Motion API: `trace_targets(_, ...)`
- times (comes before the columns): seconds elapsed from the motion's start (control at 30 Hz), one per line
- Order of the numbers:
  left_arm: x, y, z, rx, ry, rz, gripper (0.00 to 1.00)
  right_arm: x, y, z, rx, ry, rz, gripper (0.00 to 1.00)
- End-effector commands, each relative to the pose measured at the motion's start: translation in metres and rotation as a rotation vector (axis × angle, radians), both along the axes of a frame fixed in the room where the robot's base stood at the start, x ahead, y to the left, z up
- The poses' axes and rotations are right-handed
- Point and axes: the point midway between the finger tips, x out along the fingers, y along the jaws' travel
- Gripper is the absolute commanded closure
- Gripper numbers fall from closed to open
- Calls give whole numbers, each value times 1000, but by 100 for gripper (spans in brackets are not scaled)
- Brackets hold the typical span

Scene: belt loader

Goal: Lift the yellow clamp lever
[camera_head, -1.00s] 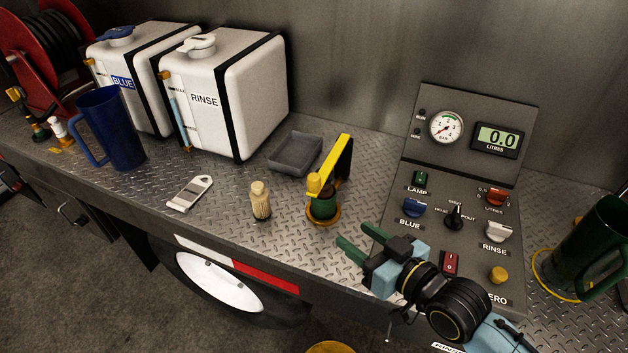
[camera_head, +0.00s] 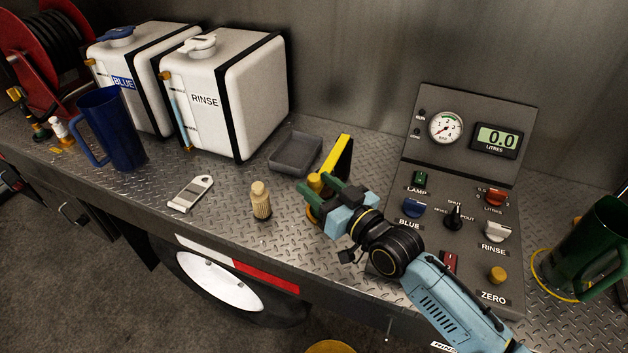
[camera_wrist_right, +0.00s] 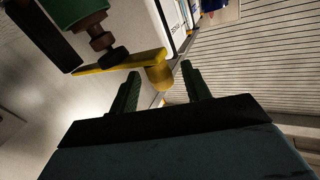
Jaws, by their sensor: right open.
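The yellow clamp lever (camera_head: 336,152) stands on its clamp at the middle of the bench, slanting up and away from a rounded yellow knob (camera_head: 315,182). In the right wrist view the lever (camera_wrist_right: 120,62) is a flat yellow bar, and its knob (camera_wrist_right: 159,76) lies just beyond the gap between the fingertips. My right gripper (camera_head: 321,192) is open, with green fingers at the lever's knob end. The gripper hides most of the clamp's base. My left gripper is not in view.
A control panel (camera_head: 455,165) stands right of the lever, with a green jug (camera_head: 590,245) beyond it. White RINSE (camera_head: 215,95) and BLUE tanks stand behind.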

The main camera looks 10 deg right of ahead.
Motion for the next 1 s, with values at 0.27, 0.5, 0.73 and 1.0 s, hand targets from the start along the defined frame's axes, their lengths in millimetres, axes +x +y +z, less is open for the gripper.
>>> trace_targets(0.27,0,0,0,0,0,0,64,16,10,0,0,1,1,53)
trace_targets(0.5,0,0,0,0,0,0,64,16,10,0,0,1,0,53)
trace_targets(0.73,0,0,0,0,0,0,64,16,10,0,-1,1,0,83)
trace_targets(1.0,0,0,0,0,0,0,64,16,10,0,0,1,0,100)
